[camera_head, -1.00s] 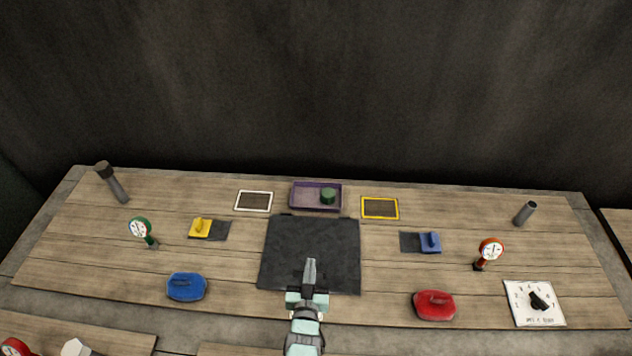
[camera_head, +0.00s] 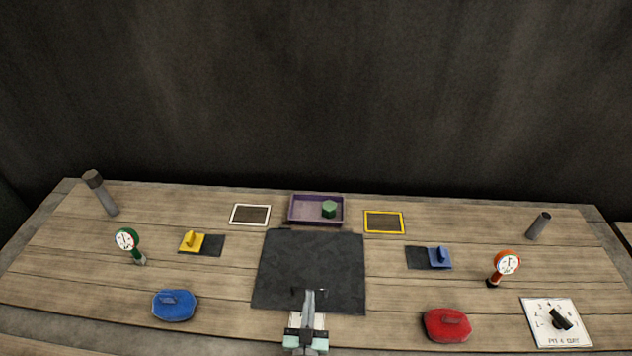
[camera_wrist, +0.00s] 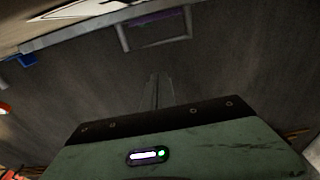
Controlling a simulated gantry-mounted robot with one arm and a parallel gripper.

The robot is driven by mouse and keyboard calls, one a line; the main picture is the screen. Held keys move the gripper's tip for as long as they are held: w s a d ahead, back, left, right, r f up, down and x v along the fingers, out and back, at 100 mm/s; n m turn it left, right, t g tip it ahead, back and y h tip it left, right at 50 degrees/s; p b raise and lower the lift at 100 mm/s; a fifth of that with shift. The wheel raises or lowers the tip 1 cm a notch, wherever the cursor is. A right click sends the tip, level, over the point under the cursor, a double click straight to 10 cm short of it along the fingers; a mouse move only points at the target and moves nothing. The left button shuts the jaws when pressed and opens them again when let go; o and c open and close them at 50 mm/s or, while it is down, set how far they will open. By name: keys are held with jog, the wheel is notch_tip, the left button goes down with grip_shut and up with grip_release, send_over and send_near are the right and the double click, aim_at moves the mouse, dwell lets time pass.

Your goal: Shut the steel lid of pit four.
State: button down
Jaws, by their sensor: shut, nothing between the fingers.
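I cannot tell a steel lid of pit four for certain. A dark flat square (camera_head: 330,258) lies in the middle of the bench, and I cannot tell whether it is a lid or a mat. A white dial plate (camera_head: 546,338) with a black knob (camera_head: 561,317) sits at the front right; its lettering seems to read "PIT 4". My gripper (camera_head: 309,294) is shut and empty over the near edge of the dark square. In the wrist view its fingers (camera_wrist: 157,90) are together above a dark surface.
A purple tray (camera_head: 293,217) holds a green cylinder (camera_head: 329,208). White (camera_head: 250,214) and yellow (camera_head: 384,222) frames flank it.

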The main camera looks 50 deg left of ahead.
dwell(0.3)
notch_tip(320, 180, up, 20)
jog(key=p, duration=0.2)
dwell(0.4)
jog(key=shift+d, duration=0.1)
